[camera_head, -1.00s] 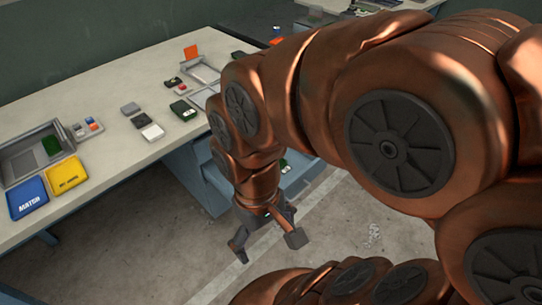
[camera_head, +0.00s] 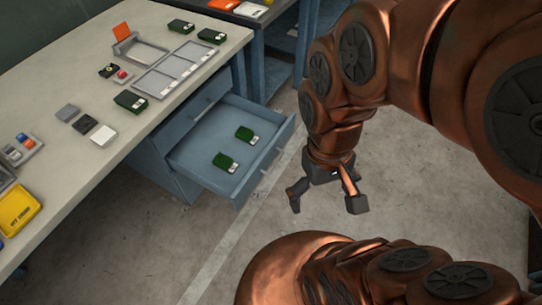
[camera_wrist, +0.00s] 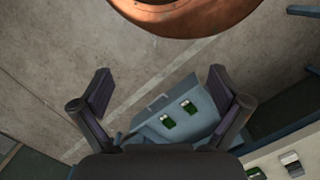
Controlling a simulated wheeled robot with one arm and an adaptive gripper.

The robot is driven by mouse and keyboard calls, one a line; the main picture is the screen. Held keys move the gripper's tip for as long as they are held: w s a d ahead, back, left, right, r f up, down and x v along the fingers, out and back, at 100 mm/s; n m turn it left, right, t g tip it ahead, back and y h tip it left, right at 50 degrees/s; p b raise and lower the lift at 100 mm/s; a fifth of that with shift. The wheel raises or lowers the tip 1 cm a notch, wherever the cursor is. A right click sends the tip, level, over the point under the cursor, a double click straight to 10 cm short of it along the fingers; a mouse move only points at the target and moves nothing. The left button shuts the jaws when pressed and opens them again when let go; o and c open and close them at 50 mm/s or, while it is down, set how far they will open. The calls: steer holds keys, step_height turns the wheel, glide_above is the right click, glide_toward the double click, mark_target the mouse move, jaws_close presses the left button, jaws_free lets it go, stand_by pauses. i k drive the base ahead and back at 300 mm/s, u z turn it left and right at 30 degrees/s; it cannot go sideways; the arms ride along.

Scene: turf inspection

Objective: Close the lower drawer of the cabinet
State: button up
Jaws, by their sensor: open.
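The lower drawer (camera_head: 222,140) of the blue-grey cabinet (camera_head: 165,168) is pulled out under the table. Two green boxes with white labels lie inside it, one nearer the front (camera_head: 245,133) and one to the left (camera_head: 225,162). In the wrist view the drawer (camera_wrist: 150,122) shows between and beyond my open fingers (camera_wrist: 160,90).
The table (camera_head: 100,80) above holds trays, small boxes and a yellow bin (camera_head: 18,210). Another blue table (camera_head: 268,60) stands behind. The concrete floor (camera_head: 170,240) in front of the drawer is clear.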

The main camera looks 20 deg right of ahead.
mark_target(192, 157)
steer(key=z, duration=2.3)
steer(key=k, duration=1.3)
steer(key=u, duration=1.95)
steer(key=i, duration=0.5)
steer(key=u, duration=0.1)
